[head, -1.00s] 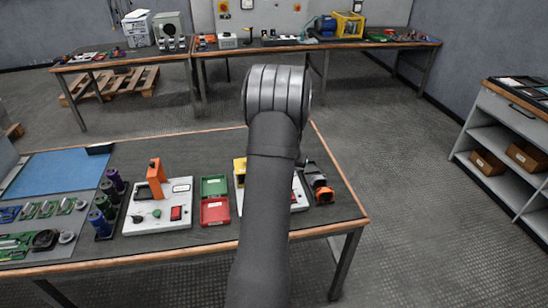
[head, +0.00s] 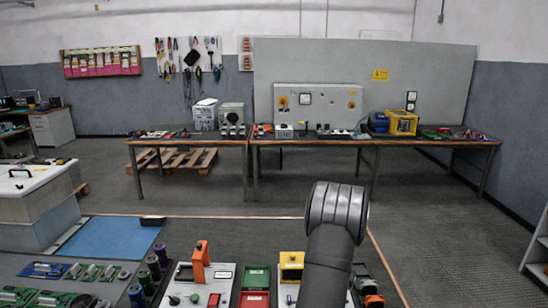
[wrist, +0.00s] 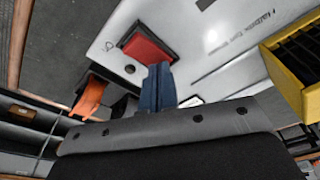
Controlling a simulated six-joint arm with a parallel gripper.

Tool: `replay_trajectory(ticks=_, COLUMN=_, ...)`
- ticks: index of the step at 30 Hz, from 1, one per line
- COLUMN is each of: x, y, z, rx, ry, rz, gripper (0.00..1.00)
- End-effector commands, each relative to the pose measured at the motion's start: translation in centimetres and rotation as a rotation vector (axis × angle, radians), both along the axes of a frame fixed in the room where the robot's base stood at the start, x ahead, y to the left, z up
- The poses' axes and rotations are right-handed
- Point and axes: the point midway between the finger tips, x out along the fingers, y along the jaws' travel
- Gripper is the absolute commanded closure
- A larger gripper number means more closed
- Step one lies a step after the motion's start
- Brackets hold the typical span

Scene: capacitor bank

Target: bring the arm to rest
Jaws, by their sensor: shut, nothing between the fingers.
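My arm rises from the bottom of the head view, and its rounded grey joint stands over the right part of the near bench (head: 190,232). My gripper (wrist: 158,70) shows only in the wrist view; the arm hides it in the head view. Its blue fingers are together with nothing between them. In the wrist view, a white panel with a red block (wrist: 148,46) lies beyond the fingertips. I cannot tell how far apart they are.
A yellow-topped part (head: 291,266), an orange upright (head: 201,262), a green bin (head: 255,278) and dark cylinders (head: 153,268) stand close to the arm. A blue mat (head: 108,238) lies clear at left. Open floor separates this bench from the back bench (head: 330,142).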

Motion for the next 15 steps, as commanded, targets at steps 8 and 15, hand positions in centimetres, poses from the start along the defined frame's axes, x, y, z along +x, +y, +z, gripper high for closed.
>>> replay_trajectory(ticks=8, x=0.1, y=0.0, z=4.0, rx=-0.001, ry=-0.004, rz=0.000, gripper=1.00)
replay_trajectory(ticks=15, x=-0.1, y=0.0, z=4.4, rx=0.002, ry=0.005, rz=0.000, gripper=1.00)
